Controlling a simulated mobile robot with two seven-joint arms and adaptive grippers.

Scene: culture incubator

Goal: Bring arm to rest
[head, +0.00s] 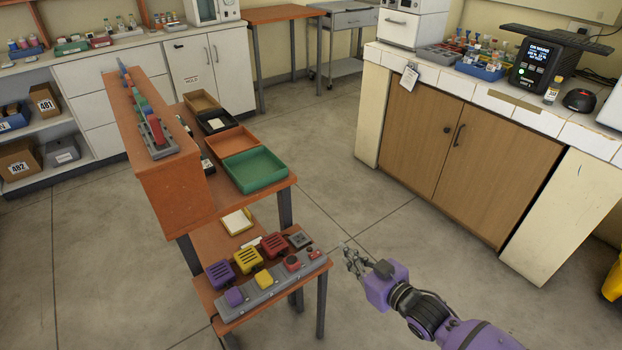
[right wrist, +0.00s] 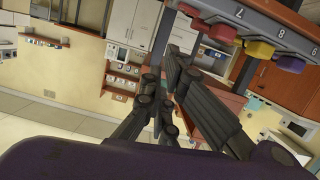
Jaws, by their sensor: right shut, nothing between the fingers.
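My right arm comes in from the lower right of the head view, with purple links. Its gripper (head: 350,257) is over the floor, just right of the low orange shelf (head: 205,285). In the right wrist view the dark fingers of this gripper (right wrist: 165,75) are close together with nothing held between them. The grey rail with coloured blocks (right wrist: 255,30) shows beyond the fingers at upper right in that view. My left gripper is not in view.
An orange stand (head: 165,195) with a green tray (head: 254,170) is left of my gripper. A grey rail (head: 270,290) with coloured blocks lies on its low shelf. Wooden cabinets (head: 465,140) stand at right. Open floor (head: 330,190) lies between.

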